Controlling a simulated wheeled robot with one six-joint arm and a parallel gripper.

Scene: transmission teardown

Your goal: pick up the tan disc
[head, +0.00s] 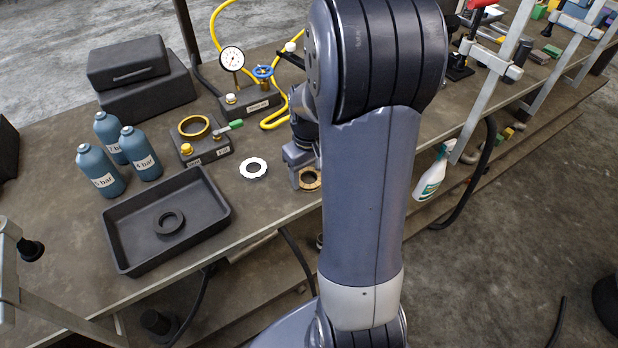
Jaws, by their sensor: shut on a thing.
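The tan disc (311,186) is a flat ring with a dark centre, near the front edge of the workbench, left of my arm. My gripper (304,174) is at the disc and shut on it. My own arm hides the gripper's right side and part of the disc's right edge. I cannot tell whether the disc touches the bench or is slightly raised.
A white toothed ring (254,168) lies just left of the disc. A black tray (117,230) holding a dark ring (169,222), several blue bottles (143,152) and a gauge fixture (248,103) stand farther left. A spray bottle (432,178) hangs at right.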

